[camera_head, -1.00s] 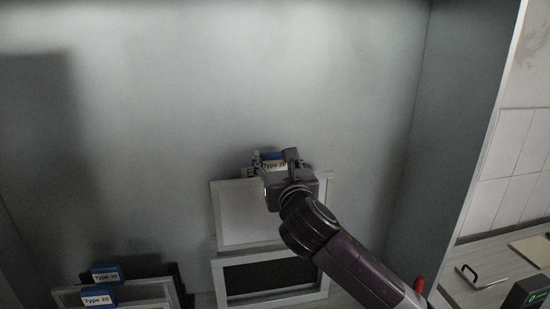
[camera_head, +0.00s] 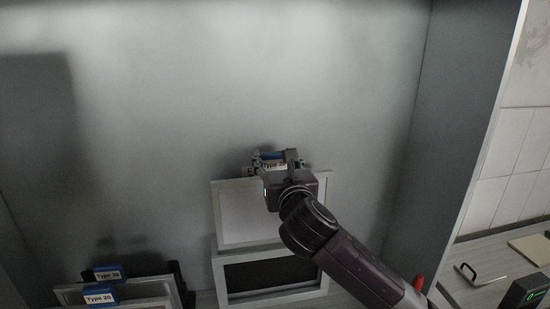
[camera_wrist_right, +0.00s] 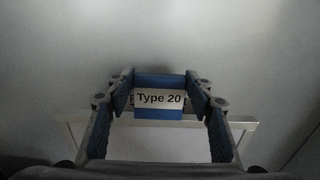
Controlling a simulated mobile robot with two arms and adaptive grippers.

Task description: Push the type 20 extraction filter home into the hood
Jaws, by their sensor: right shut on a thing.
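My right gripper (camera_head: 272,162) is shut on the blue tab of the type 20 extraction filter (camera_wrist_right: 159,112), with a finger on each side of the tab in the right wrist view. The tab's white label reads "Type 20". In the head view the gripper is at the top edge of a white-framed panel (camera_head: 250,212) against the back wall, and its body hides part of that edge. I cannot tell how deep the filter sits. My left gripper is not in view.
Below the panel is a white frame with a dark opening (camera_head: 270,274). At the lower left stand framed filters with blue tabs reading "Type 20" (camera_head: 99,294) and apparently "Type 30" (camera_head: 108,274). A grey side wall (camera_head: 455,130) bounds the right. A black device (camera_head: 525,291) lies beyond it.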

